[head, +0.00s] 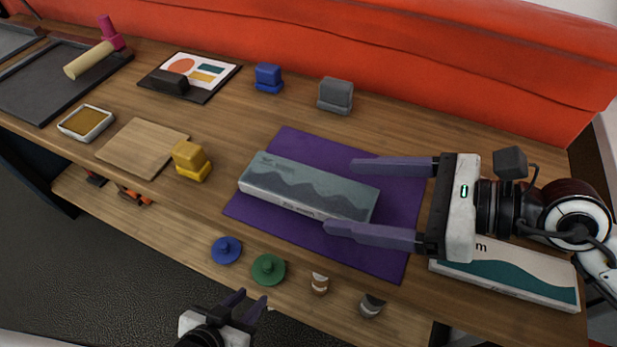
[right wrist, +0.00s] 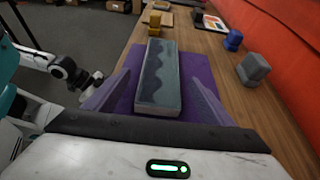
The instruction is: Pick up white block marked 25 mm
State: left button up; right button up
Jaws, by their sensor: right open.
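A long pale block with a dark grey wave on top (head: 310,184) lies flat on the purple mat (head: 400,235); small lettering on its front side is unreadable. A white block with a teal wave (head: 520,268) lies at the right end of the table, partly under my right arm, and only an "m" of its marking shows. My right gripper (head: 343,197) is open, with its fingers either side of the grey-wave block's right part. In the right wrist view that block (right wrist: 158,85) runs lengthwise between the fingers (right wrist: 160,80), with gaps on both sides. My left gripper (head: 252,298) is open and empty at the front.
Blue (head: 268,77), grey (head: 336,94) and yellow (head: 191,160) stamp-like blocks stand around the mat. A wooden board (head: 143,147), a small white tray (head: 86,122) and a print (head: 195,74) lie left. Blue (head: 226,250) and green (head: 268,269) knobbed discs sit in front.

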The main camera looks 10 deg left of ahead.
aim_at(315, 188)
jog(key=p+x, duration=0.1)
jog(key=x, duration=0.5)
jog(key=shift+w+a+r, duration=0.1)
jog(key=shift+w+a, duration=0.05)
jog(key=shift+a, duration=0.15)
jog(key=shift+c, duration=0.3)
jog(key=c, duration=1.2)
jog(key=shift+r, duration=0.1)
